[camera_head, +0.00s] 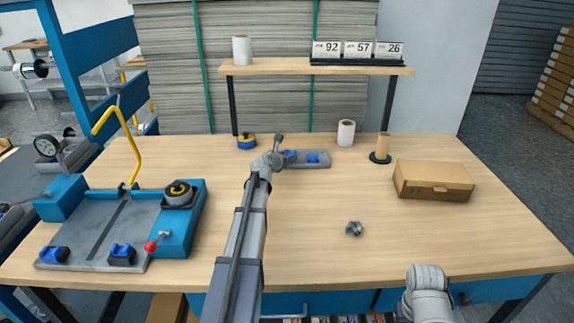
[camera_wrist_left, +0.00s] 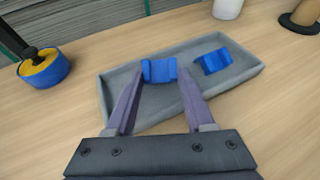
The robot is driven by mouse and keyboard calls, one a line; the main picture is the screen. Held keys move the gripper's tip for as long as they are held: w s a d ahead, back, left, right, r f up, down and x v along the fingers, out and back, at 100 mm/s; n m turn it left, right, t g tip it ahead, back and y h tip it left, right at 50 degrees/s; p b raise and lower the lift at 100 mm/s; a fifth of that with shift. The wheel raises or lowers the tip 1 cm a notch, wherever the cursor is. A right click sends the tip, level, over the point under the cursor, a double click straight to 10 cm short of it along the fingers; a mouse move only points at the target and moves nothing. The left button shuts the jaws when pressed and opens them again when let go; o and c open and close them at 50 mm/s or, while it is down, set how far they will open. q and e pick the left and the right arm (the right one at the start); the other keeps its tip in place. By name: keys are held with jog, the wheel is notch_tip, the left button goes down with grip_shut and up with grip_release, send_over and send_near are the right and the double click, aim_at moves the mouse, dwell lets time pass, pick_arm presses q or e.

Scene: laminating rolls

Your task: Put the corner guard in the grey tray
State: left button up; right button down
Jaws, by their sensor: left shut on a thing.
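The grey tray (camera_head: 322,164) lies toward the back middle of the table; it also shows in the left wrist view (camera_wrist_left: 236,90). My left gripper (camera_head: 281,148) is over the tray's left part. In the left wrist view its fingers (camera_wrist_left: 158,76) are shut on a blue corner guard (camera_wrist_left: 159,70), held over the inside of the tray. I cannot tell whether it touches the tray floor. A second blue piece (camera_wrist_left: 212,62) of similar look lies in the tray's right part. My right gripper is not in view; only part of that arm shows at bottom right.
A blue and yellow tape dispenser (camera_head: 247,142) stands left of the tray, a white roll (camera_head: 346,133) and a spindle (camera_head: 382,148) right of it. A cardboard box (camera_head: 433,180) is at right, a small metal part (camera_head: 354,229) in front. A blue-edged machine (camera_head: 176,228) fills the left.

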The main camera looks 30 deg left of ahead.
pick_arm(q)
jog(key=shift+f, duration=0.65)
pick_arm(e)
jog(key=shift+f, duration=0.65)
pick_arm(q)
jog(key=shift+f+b, duration=0.25)
jog(key=shift+b, duration=0.15)
jog(key=o, duration=1.3)
jog(key=shift+r, duration=0.1)
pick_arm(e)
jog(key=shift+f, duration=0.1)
pick_arm(q)
jog(key=shift+r+p, duration=0.15)
jog(key=shift+p, duration=0.15)
jog(key=p+v, duration=0.4)
jog(key=v, duration=0.8)
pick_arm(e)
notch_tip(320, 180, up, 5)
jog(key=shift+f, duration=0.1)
